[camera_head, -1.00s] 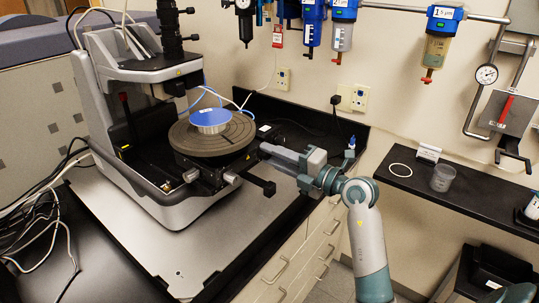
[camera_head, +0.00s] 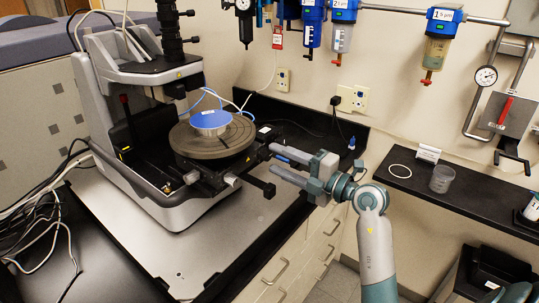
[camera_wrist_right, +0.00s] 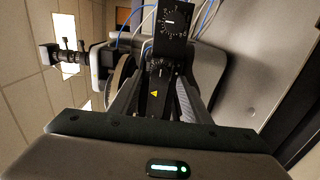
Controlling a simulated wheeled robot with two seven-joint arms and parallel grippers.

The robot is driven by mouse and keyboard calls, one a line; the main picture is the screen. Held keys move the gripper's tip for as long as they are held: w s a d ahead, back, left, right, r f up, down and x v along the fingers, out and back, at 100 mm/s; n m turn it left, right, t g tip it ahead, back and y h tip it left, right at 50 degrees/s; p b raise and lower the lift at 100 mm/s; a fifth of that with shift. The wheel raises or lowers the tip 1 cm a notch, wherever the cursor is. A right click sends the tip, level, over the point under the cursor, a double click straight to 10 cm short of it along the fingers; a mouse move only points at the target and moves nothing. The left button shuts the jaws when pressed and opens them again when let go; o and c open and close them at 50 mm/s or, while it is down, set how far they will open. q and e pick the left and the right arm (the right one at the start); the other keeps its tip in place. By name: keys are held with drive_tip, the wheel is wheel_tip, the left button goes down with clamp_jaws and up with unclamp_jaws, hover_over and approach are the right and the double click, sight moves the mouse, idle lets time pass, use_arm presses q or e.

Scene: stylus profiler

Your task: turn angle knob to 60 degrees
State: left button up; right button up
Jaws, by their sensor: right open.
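The stylus profiler (camera_head: 125,125) stands at the left with a round stage (camera_head: 215,143) and a blue-topped disc (camera_head: 210,119) on it. My right gripper (camera_head: 272,158) is open and empty at the right of the stage, its two fingers pointing left toward the stage's side. In the right wrist view, a dial with a white scale (camera_wrist_right: 160,68) lies between and beyond the open fingers (camera_wrist_right: 158,85). A second dial with white marks (camera_wrist_right: 170,21) is on a black panel above it. I cannot tell which is the angle knob or read its angle. My left gripper is out of view.
A shelf at the right holds a white ring (camera_head: 400,170) and a clear cup (camera_head: 441,178). Filters (camera_head: 440,40) hang on the wall. Cables (camera_head: 40,215) lie at the left.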

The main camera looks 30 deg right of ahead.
drive_tip(key=p+v, duration=0.1)
drive_tip(key=v, duration=0.4)
drive_tip(key=shift+s+d, duration=0.1)
drive_tip(key=shift+s, duration=0.15)
drive_tip(key=b+v, duration=0.6)
drive_tip(key=v, duration=1.1)
drive_tip(key=shift+s, duration=0.15)
drive_tip(key=shift+d+f, duration=0.15)
